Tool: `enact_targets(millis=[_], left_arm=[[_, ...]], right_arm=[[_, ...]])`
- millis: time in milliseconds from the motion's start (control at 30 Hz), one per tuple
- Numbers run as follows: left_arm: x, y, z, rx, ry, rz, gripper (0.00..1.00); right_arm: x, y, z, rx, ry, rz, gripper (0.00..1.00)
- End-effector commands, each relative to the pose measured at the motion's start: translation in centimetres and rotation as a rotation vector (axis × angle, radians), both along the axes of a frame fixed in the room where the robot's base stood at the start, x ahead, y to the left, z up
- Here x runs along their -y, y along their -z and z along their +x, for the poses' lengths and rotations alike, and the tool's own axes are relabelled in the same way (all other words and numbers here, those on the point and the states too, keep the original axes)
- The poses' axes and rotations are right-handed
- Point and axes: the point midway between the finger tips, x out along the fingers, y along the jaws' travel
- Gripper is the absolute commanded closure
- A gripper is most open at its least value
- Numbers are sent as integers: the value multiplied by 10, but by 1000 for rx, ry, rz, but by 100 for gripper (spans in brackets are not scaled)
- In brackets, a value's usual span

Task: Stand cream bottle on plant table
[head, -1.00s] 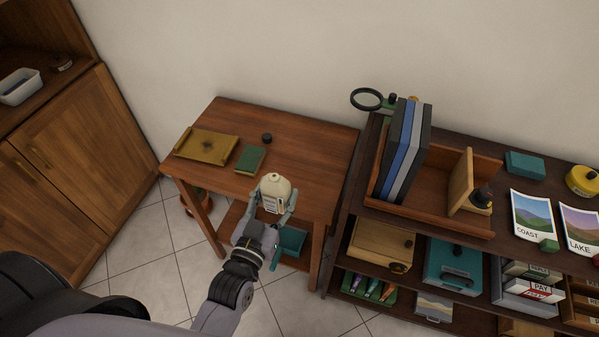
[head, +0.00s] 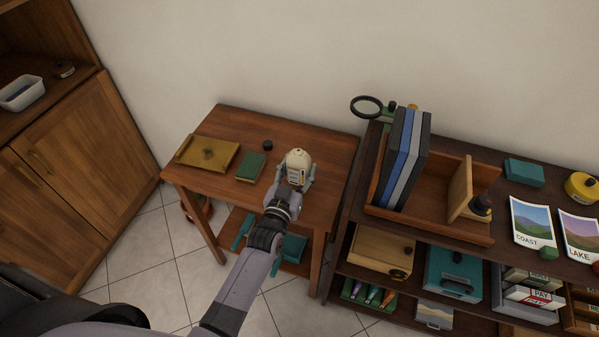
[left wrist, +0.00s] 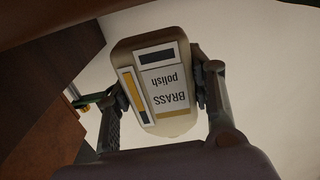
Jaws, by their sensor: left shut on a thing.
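The cream bottle (head: 297,162) is upright over the right part of the wooden plant table (head: 311,139). Its label reads "BRASS polish" and shows upside down in the left wrist view (left wrist: 165,85). My left gripper (head: 296,181) is shut on the bottle, with a finger on either side of it. The bottle's base is hidden in the head view, so I cannot tell whether it touches the table top. My right gripper is not in view.
A brass-coloured tray (head: 224,167), a green book (head: 250,167) and a small dark round object (head: 267,145) lie on the table's left and middle. A shelf unit (head: 345,228) with an open wooden box stands close to the right. Teal items lie on the lower shelf.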

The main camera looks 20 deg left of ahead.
Motion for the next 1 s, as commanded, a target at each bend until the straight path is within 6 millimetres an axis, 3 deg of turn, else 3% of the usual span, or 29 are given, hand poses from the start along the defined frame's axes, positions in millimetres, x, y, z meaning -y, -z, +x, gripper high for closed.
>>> enact_targets(millis=[100, 567, 600, 900, 1000], left_arm=[[0, 18, 2, 0, 0, 1, 85], [0, 26, 8, 1, 0, 0, 85], [0, 27, 8, 0, 0, 1, 51], [0, 26, 8, 0, 0, 0, 31], [0, 26, 8, 0, 0, 0, 31]], right_arm=[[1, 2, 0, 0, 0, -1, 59], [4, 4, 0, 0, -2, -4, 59], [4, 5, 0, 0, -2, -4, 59], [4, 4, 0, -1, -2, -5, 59], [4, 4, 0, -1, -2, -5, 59]])
